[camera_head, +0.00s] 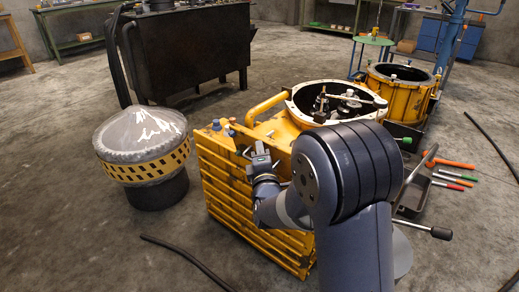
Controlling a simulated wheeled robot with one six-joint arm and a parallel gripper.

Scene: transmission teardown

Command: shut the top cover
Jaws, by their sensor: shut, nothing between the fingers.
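The yellow transmission case (245,195) stands on the floor in the middle, with a ribbed front side. Its round top opening has a pale metal rim (296,108) and stands uncovered, with dark and metallic parts showing inside. I cannot tell for certain which part is the top cover. A grey dome (140,130) with a yellow-and-black striped band sits on a dark drum to the left, apart from the case. My gripper (262,158) is shut and empty, close to the case's near top edge. My arm hides the right part of the case.
A second yellow round housing (399,95) stands open behind the case. A tray (412,195) and several coloured hand tools (452,178) lie to the right. A dark tank (190,50) stands behind. Dark hoses lie on the floor; the left front floor is mostly clear.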

